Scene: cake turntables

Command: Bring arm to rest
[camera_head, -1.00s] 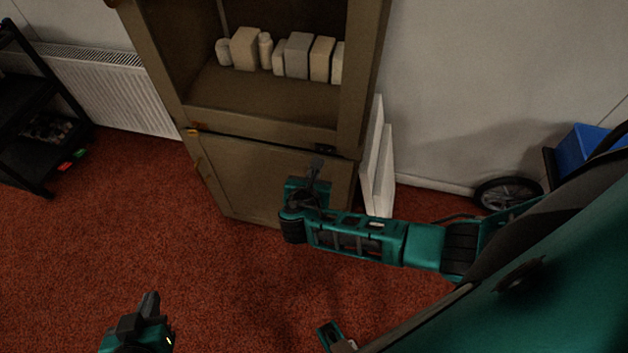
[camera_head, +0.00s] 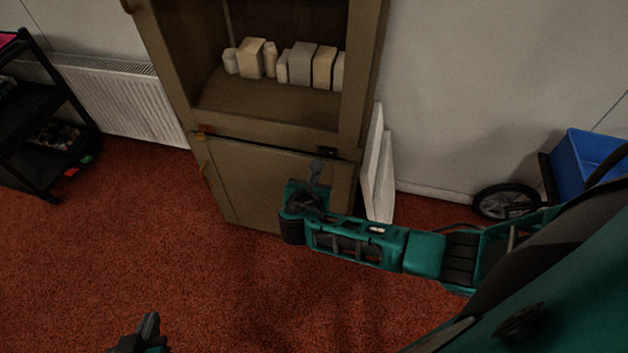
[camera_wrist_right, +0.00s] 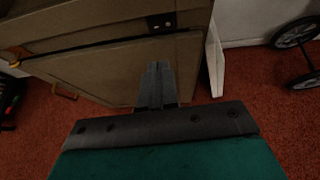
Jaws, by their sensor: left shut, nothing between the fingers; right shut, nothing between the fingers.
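My left gripper (camera_head: 148,325) is at the bottom left edge of the head view, over the carpet. Only its dark, closed tip and a bit of teal show; its arm is cut off. My right arm comes in from the right, and its gripper (camera_head: 316,174) is shut and empty in front of the lower cabinet door. It also shows in the right wrist view (camera_wrist_right: 157,84), its fingers together with the door beyond. I cannot tell the gap to the door. Neither gripper holds anything.
The brown cabinet (camera_head: 270,125) has an open shelf with several pale packages (camera_head: 302,64). White boards (camera_head: 378,175) lean beside it. A black rack (camera_head: 40,100) stands left, a blue bin (camera_head: 585,165) on a wheeled cart right. Red carpet (camera_head: 190,280) in front is clear.

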